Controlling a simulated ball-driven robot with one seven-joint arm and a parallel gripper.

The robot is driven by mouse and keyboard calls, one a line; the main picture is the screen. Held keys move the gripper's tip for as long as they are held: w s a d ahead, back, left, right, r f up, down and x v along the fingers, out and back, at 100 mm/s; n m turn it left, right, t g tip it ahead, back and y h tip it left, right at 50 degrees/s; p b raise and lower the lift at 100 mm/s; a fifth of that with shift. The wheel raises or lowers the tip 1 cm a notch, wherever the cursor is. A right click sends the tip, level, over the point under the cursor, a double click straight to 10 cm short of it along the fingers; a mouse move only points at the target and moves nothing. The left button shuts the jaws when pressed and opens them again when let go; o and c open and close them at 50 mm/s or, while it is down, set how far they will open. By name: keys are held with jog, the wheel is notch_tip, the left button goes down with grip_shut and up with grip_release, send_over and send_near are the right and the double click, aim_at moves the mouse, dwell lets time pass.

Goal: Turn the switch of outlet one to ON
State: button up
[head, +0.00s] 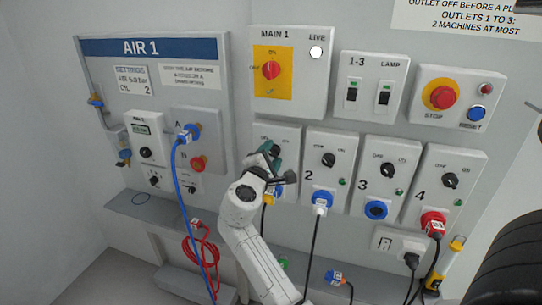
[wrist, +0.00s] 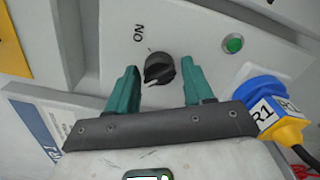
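Outlet one's black rotary switch (wrist: 160,68) is in the middle of the wrist view, on a pale grey box (wrist: 205,22). Its white mark points to the lower left of that view, away from the upside-down "ON" label (wrist: 139,33). My gripper (wrist: 159,78) has its two teal fingers apart, one on each side of the switch, with a visible gap at both sides. How deep the fingertips reach is hard to tell. In the head view, my gripper (head: 273,155) covers much of the outlet one box (head: 290,134).
A green lamp (wrist: 232,43) sits beside the switch. A blue socket with a yellow plug tagged R1 (wrist: 290,130) is close to my right finger. Outlets two (head: 328,158), three (head: 385,170) and four (head: 449,181) stand to the right. Cables hang below.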

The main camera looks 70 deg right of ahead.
jog(key=c, duration=0.8)
jog(key=shift+o, duration=0.2)
jog(key=shift+f+m+b, duration=0.1)
jog(key=shift+m+b, duration=0.2)
jog(key=shift+b, duration=0.15)
jog(key=m+b, duration=0.2)
jog(key=b, duration=0.1)
jog(key=shift+f+m, duration=0.15)
jog(key=shift+m, duration=0.15)
jog(key=m+b, duration=0.6)
jog(key=b, duration=0.1)
jog(key=m+b, duration=0.4)
jog(key=shift+m+b, duration=0.35)
jog(key=shift+m, duration=0.05)
jog(key=m+b, duration=0.3)
jog(key=shift+m, duration=0.4)
jog(key=shift+r+b, duration=0.2)
jog(key=shift+b, duration=0.1)
